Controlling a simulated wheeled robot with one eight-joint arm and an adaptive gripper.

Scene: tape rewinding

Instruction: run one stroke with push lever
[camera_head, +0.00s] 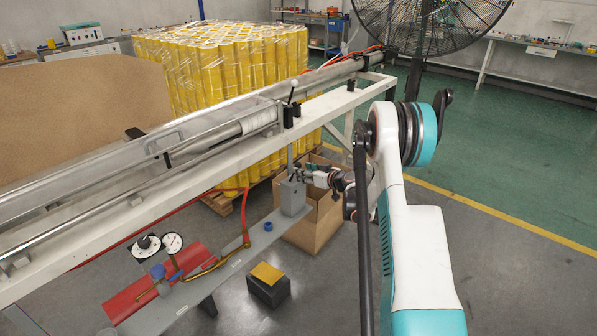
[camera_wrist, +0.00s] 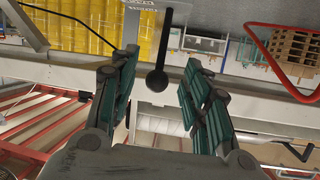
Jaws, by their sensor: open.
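A dark push lever with a round black knob (camera_wrist: 157,80) shows in the wrist view, its shaft running toward the top edge. My gripper (camera_wrist: 159,63) is open, with its green-padded fingers on either side of the knob and visible gaps between knob and fingers. In the head view my gripper (camera_head: 307,174) is small, beside a grey box-shaped mount (camera_head: 292,196) on the grey bench (camera_head: 235,262). The lever itself is too small there to tell apart from the gripper and mount.
A long white frame with metal rails (camera_head: 200,175) runs diagonally behind the bench. A cardboard box (camera_head: 312,228) stands on the floor beside the mount. Wrapped yellow rolls (camera_head: 215,60) are stacked behind.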

